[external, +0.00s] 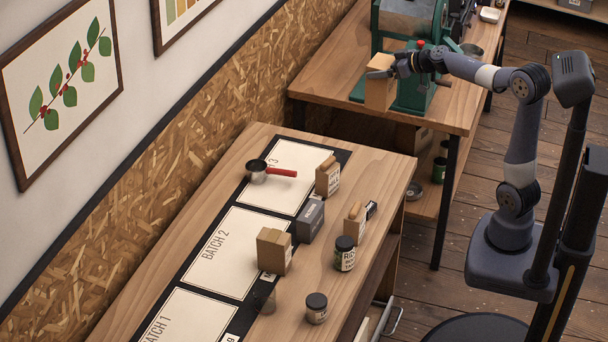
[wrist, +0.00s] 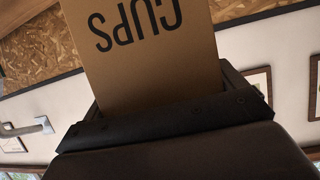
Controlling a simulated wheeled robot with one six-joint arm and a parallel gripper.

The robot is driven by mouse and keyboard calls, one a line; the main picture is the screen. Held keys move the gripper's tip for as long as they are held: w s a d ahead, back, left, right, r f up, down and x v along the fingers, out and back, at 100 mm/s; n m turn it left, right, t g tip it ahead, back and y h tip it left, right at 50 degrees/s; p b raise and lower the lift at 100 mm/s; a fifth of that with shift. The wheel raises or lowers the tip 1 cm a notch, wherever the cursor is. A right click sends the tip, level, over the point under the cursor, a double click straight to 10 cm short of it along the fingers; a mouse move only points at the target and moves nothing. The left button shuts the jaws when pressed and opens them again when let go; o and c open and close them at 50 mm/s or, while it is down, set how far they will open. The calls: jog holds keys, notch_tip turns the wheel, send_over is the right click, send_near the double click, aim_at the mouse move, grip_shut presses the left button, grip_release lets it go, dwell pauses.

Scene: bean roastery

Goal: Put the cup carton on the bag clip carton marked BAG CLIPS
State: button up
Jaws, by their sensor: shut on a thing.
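The cup carton (external: 379,92) is a plain brown box over the far workbench in the external view. In the wrist view the cup carton (wrist: 145,50) shows the word CUPS upside down. My gripper (external: 384,73) is shut on its upper part. I cannot tell whether its bottom touches the bench. No carton in view reads clearly as BAG CLIPS. On the near bench stand a tan carton (external: 274,252), a dark grey carton (external: 311,222) and a small brown labelled package (external: 327,178); their lettering is too small or turned away.
A green machine (external: 412,88) stands right beside the held carton. The BATCH 2 mat (external: 232,248) is mostly bare.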

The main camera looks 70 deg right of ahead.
jog(key=w+a+n+y+p, duration=0.15)
jog(key=w+a, duration=0.25)
jog(key=a, duration=0.4)
jog(key=w+a+r+n+y+p, duration=0.1)
jog(key=w+a+n+y, duration=0.1)
jog(key=w+a, duration=0.35)
jog(key=w+a+n+y+p, duration=0.2)
jog(key=a, duration=0.8)
jog(key=a+f+n+g+y+p, duration=0.25)
jog(key=a+n+g+y, duration=0.2)
jog(key=a, duration=2.45)
notch_tip(320, 180, down, 14)
jog(key=b, duration=0.4)
jog(key=shift+s+d+r+t+y, duration=0.2)
jog(key=shift+s+t+y, duration=0.05)
jog(key=shift+t+y, duration=0.15)
